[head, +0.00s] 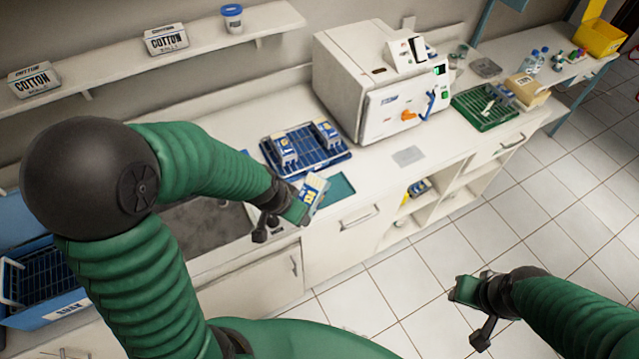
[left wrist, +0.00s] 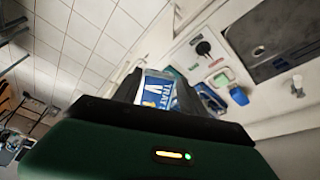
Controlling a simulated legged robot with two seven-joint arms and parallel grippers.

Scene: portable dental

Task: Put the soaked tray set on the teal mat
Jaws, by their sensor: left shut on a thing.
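My left gripper (head: 303,208) is shut on a tray set (head: 314,188) with a white, blue and yellow label. The held tray set also shows in the left wrist view (left wrist: 158,93), between the fingers. The teal mat (head: 341,187) lies flat on the counter near its front edge. In the head view the held tray set overlaps the mat's left part; I cannot tell its height above the counter. My right gripper (head: 466,291) is over the floor, away from the counter, with no object visible in it; its finger gap is unclear.
A blue rack (head: 343,155) with two similar tray sets stands behind the mat. A white machine (head: 345,75) stands right of it, and a green rack (head: 470,112) farther right. A sink (head: 205,232) and a blue bin (head: 50,312) are at left. A grey pad (head: 408,156) lies right of the mat.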

